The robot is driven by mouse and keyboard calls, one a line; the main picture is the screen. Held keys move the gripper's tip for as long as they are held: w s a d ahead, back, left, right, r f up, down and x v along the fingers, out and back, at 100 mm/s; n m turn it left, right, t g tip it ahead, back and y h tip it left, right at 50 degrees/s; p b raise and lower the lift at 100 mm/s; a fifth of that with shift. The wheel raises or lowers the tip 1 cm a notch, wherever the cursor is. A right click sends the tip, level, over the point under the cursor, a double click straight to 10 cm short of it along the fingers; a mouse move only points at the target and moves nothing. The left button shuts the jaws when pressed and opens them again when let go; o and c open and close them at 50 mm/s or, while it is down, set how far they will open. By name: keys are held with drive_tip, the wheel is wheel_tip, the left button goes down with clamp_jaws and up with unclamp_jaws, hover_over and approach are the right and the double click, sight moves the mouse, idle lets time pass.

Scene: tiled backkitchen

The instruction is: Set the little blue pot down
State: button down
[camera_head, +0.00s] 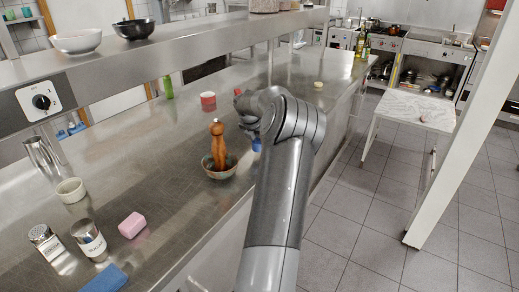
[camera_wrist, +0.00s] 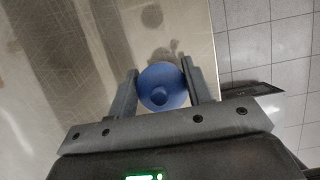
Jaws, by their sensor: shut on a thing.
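The little blue pot (camera_wrist: 161,88) is round with a small knob in the middle, seen from above in the wrist view. My gripper (camera_wrist: 160,84) is shut on it, one finger on each side. Below it lies the steel counter (camera_wrist: 60,60), close to its edge; whether the pot touches the counter I cannot tell. In the head view a small bit of the blue pot (camera_head: 256,145) shows beside my arm, which hides the rest of it and most of the gripper.
A red-and-white cup (camera_head: 208,99) is farther back. A pink block (camera_head: 132,225), sugar tin (camera_head: 89,240) and shaker (camera_head: 45,240) stand nearer. A raised shelf (camera_head: 190,42) runs above the counter.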

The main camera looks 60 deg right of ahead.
drive_tip(key=shift+f, duration=1.75)
drive_tip(key=shift+f, duration=0.15)
drive_tip(key=c, duration=0.7)
unclamp_jaws()
drive_tip(key=shift+s, duration=0.1)
drive_tip(key=v, duration=1.2)
